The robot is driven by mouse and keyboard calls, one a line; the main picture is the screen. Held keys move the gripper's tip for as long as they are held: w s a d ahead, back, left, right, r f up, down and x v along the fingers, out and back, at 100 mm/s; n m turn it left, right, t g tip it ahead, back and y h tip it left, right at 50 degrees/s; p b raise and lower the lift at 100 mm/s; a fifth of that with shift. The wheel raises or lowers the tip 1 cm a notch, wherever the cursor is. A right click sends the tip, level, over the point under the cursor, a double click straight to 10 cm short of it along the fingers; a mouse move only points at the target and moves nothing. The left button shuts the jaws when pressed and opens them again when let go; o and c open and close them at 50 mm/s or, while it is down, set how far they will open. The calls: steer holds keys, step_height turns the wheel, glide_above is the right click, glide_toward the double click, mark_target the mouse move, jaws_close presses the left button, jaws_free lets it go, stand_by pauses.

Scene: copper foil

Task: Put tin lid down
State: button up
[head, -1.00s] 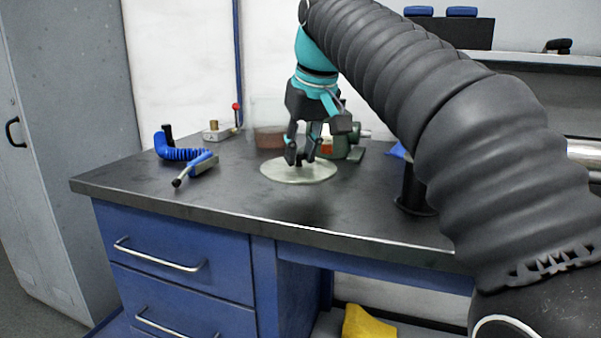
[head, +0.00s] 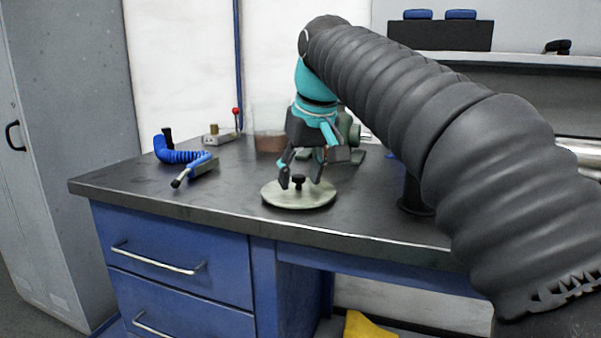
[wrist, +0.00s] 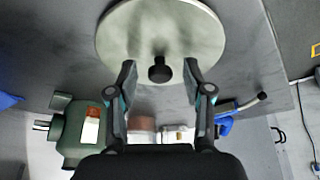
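The tin lid (head: 280,200) is a pale round disc with a black knob (head: 298,182). It lies flat on the dark bench top, left of my arm in the head view. My gripper (head: 301,181) is just over the lid, its fingers spread on either side of the knob. The wrist view shows the lid (wrist: 125,35) and its knob (wrist: 160,71) between my two open fingertips (wrist: 159,75), with a gap on each side.
A blue-handled torch (head: 193,170) lies on the bench (head: 235,195) at left. A reddish-brown clear-walled container (head: 268,143) and a green machine (wrist: 80,132) stand behind the gripper. The bench's front edge is close in front of the lid. Bare bench lies left of the lid.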

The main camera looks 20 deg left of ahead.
steer(key=p+v, duration=0.4)
steer(key=v, duration=0.8)
steer(key=shift+r, duration=0.15)
steer(key=shift+a, duration=0.1)
